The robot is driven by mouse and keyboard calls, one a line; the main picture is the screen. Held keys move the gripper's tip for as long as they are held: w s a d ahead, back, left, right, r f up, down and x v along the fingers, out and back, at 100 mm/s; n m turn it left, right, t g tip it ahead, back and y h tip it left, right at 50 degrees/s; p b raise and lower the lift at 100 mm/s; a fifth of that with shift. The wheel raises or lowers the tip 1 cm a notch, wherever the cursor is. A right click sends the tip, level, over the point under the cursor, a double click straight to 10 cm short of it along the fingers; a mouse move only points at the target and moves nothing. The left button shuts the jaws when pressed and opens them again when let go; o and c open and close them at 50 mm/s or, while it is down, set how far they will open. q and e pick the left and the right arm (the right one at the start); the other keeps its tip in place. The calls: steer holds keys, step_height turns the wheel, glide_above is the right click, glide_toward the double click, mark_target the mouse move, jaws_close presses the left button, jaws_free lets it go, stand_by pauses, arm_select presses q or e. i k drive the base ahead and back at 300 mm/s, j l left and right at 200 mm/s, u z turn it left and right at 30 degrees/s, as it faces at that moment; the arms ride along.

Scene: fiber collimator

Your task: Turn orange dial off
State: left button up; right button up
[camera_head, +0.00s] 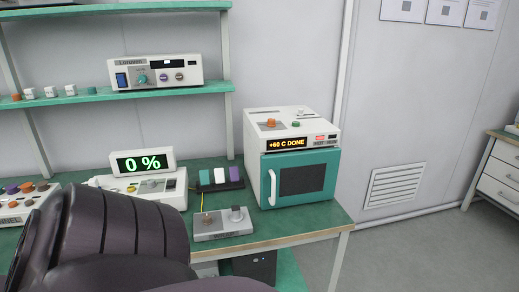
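An orange dial (271,122) stands on top of the white and teal oven (243,166), near its front left edge. The oven's orange display reads "+60 C DONE", and its teal door with a white handle is closed. The dial's pointer is too small to read. Other orange or brownish knobs show: one on the small grey box (224,235) on the table and several on the unit at the far left. My dark arm links fill the lower left. Neither of my grippers is in view.
A white device (147,190) with a "0 %" display stands on the green table (293,225) left of the oven. Coloured blocks (221,177) sit between them. Shelves (120,96) hold another instrument. The floor at right is clear, with drawers (505,168) beyond.

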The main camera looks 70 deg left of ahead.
mark_target(271, 122)
steer(key=u, duration=1.9)
